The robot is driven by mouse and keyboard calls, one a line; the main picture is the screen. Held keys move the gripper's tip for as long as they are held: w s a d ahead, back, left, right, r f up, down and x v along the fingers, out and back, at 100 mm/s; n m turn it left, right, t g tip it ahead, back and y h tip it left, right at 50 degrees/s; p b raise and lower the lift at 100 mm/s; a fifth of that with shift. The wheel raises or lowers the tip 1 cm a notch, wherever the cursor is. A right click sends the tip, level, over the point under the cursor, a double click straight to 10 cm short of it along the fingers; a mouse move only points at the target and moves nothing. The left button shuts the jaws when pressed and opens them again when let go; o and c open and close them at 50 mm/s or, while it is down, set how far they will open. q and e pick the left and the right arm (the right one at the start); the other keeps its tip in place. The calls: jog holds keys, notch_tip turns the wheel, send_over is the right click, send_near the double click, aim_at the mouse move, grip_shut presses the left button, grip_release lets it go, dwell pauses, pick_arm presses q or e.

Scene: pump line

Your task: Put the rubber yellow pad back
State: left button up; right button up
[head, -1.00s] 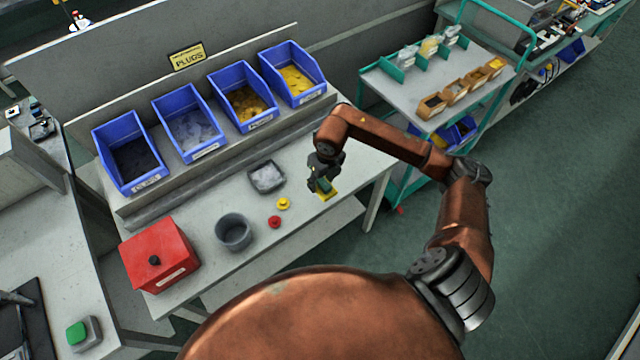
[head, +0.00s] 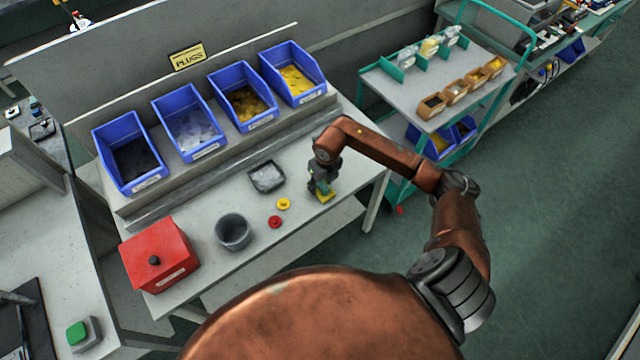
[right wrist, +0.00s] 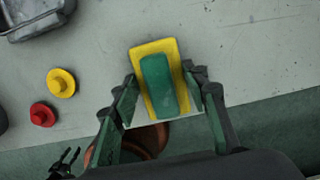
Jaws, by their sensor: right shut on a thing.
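The yellow pad (right wrist: 173,48) is a rounded rectangle with a green block (right wrist: 157,85) on its upper face. In the head view the yellow pad (head: 326,197) shows at the front right part of the grey workbench (head: 300,232), under my right gripper (head: 322,186). In the right wrist view my right gripper (right wrist: 160,82) has one finger on each side of the pad and is shut on it. Whether the pad touches the bench is hard to tell.
Left of the pad are a yellow plug (head: 283,204), a red plug (head: 274,222), a grey tray (head: 252,185), a grey cup (head: 233,233) and a red box (head: 150,245). Blue bins (head: 190,148) line the back. A teal cart (head: 400,88) stands to the right.

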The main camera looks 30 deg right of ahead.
aim_at(324, 187)
jog(key=o, duration=1.1)
notch_tip(324, 187, up, 12)
jog(key=s, duration=0.2)
